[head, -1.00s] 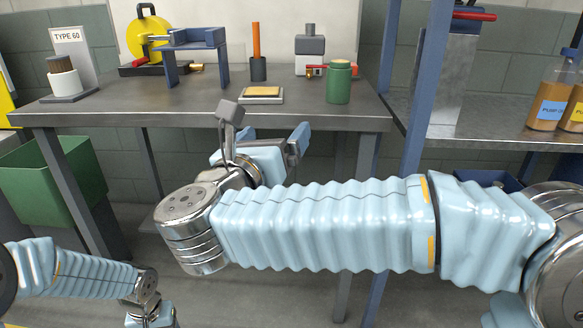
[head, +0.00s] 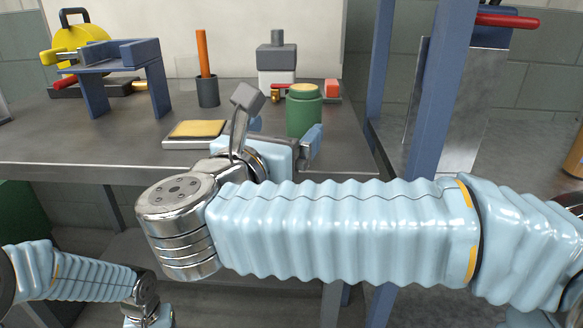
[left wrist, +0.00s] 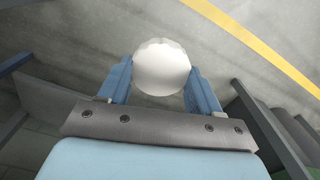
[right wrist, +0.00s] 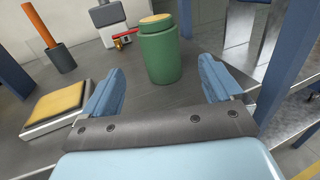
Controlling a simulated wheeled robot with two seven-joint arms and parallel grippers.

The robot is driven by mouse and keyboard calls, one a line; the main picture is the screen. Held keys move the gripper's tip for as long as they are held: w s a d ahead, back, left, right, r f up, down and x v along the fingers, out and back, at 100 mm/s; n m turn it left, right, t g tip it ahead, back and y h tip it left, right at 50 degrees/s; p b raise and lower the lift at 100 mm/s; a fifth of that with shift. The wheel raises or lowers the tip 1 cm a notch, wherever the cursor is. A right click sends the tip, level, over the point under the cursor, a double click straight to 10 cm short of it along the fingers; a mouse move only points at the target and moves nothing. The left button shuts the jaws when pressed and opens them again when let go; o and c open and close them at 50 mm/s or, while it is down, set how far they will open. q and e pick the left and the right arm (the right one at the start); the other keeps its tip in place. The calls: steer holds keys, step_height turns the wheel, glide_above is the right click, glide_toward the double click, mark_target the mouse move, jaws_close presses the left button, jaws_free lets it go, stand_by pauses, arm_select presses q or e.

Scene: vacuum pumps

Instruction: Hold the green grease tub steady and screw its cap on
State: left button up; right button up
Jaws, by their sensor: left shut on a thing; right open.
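The green grease tub (head: 304,115) stands upright near the front edge of the bench, with a yellowish top. It also shows in the right wrist view (right wrist: 160,60), ahead of my right gripper (right wrist: 160,85). That gripper is open and empty, its fingers pointing toward the tub without closing on it. In the head view my right gripper (head: 283,137) is partly hidden by its own wrist. My left gripper (left wrist: 158,88) is shut on a white round cap (left wrist: 161,68), held low over the floor. In the head view its fingers are out of frame at the bottom left.
A yellow-topped pad (head: 196,130) lies left of the tub. Behind are a dark cup with an orange stick (head: 207,90), a grey-and-white block (head: 276,65) and a blue stand (head: 115,65). A blue post (head: 440,90) rises right of the bench (head: 60,140).

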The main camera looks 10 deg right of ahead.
mark_target(298, 117)
arm_select(q)
steer(key=shift+r+p, duration=0.85)
steer(key=shift+r, duration=0.05)
arm_select(e)
steer(key=x, duration=0.5)
steer(key=shift+w+d+r, duration=0.1)
steer(key=shift+w+d, duration=0.4)
steer(key=shift+w, duration=0.15)
arm_select(q)
step_height(298, 117, up, 2)
steer(key=shift+r+p, duration=0.1)
steer(key=shift+p, duration=0.95)
arm_select(e)
steer(key=x, duration=0.5)
steer(key=shift+w+d, duration=0.1)
steer(key=c, duration=1.2)
